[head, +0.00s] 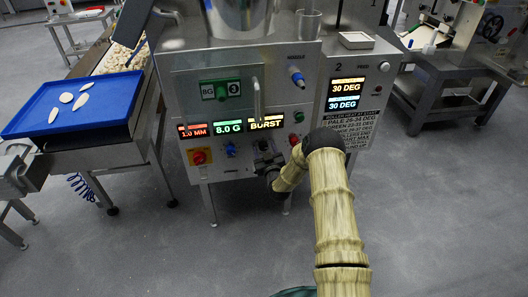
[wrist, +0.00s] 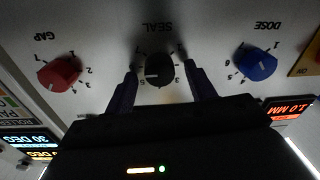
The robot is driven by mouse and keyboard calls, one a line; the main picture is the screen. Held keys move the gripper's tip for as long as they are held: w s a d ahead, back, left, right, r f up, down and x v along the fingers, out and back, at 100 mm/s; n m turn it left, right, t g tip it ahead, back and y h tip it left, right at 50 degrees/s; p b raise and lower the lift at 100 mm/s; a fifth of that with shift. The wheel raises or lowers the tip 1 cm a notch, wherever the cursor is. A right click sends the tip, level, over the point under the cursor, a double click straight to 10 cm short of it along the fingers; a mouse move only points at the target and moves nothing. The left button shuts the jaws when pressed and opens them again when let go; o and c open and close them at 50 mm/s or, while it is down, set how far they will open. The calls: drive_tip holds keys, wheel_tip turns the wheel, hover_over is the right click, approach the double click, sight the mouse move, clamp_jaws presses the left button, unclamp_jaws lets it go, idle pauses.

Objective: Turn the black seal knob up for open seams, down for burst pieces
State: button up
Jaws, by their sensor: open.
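The black SEAL knob (wrist: 159,70) sits on the pale machine panel in the wrist view, which shows the lettering upside down. Its white mark points towards picture left. My gripper (wrist: 160,88) is open, with one dark finger on each side of the knob and a gap visible on both sides. Pale pieces (head: 67,97) lie on the blue tray (head: 110,108).
A red GAP knob (wrist: 59,73) and a blue DOSE knob (wrist: 255,64) flank the SEAL knob. Displays read 1.0 MM (head: 193,131) and 8.0 G (head: 229,127). A red button on a yellow plate (head: 199,157) is at lower left. Open floor lies in front.

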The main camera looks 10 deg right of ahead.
drive_tip(key=c, duration=0.8)
drive_tip(key=shift+a, duration=0.25)
drive_tip(key=shift+c, duration=0.9)
drive_tip(key=shift+d, duration=0.2)
